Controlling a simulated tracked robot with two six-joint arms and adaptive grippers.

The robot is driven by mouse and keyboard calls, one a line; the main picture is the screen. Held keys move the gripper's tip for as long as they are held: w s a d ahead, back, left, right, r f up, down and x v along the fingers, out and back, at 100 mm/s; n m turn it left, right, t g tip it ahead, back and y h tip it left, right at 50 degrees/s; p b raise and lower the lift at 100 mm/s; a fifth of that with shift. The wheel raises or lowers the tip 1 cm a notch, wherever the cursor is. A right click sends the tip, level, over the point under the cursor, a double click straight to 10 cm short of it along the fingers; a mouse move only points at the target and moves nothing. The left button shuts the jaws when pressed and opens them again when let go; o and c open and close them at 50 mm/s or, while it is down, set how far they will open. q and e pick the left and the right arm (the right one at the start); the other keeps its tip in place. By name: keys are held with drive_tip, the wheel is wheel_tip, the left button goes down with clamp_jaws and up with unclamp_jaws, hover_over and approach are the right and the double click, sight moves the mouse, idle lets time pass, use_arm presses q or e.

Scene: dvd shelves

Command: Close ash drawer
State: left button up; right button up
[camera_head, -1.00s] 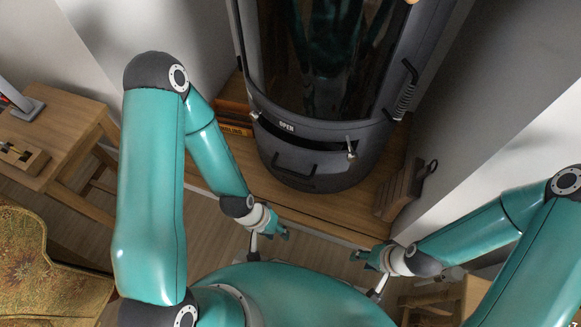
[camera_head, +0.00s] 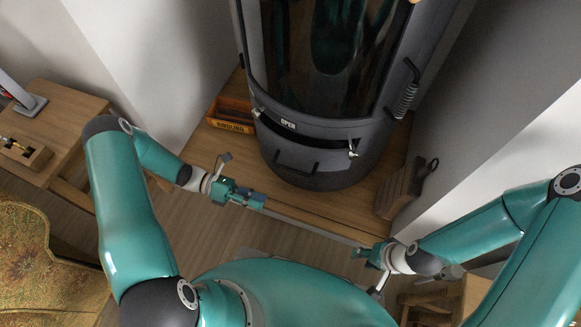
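The dark grey stove (camera_head: 372,128) stands at the top centre. Its ash drawer (camera_head: 310,160) is the curved lower front with a black bar handle (camera_head: 297,167). A dark gap shows along the drawer's upper edge, under the OPEN label; how far the drawer is pulled out is hard to tell. My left gripper (camera_head: 256,199) is to the lower left of the drawer, apart from it, pointing right. My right gripper (camera_head: 361,253) is to the lower right of the drawer, near the platform's front edge. Neither visibly holds anything; the finger gaps are too small to read.
The stove stands on a wooden platform (camera_head: 335,213). An orange-brown kindling box (camera_head: 231,115) sits left of the stove, and a wooden block with a dark handle (camera_head: 398,190) is to its right. White walls close in on both sides. A wooden table (camera_head: 68,115) is at the left.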

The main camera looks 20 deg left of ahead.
sight(291, 170)
use_arm(q)
drive_tip(key=w+a+r+n+t+h, duration=0.3)
drive_tip(key=a+r+n+t, duration=0.25)
drive_tip(key=a, duration=0.25)
drive_tip(key=x, duration=1.1)
drive_tip(key=f+x, duration=0.1)
drive_tip(key=x, duration=0.4)
drive_tip(key=shift+w+d+b, duration=0.2)
drive_tip(key=shift+d+b, duration=0.15)
clamp_jaws()
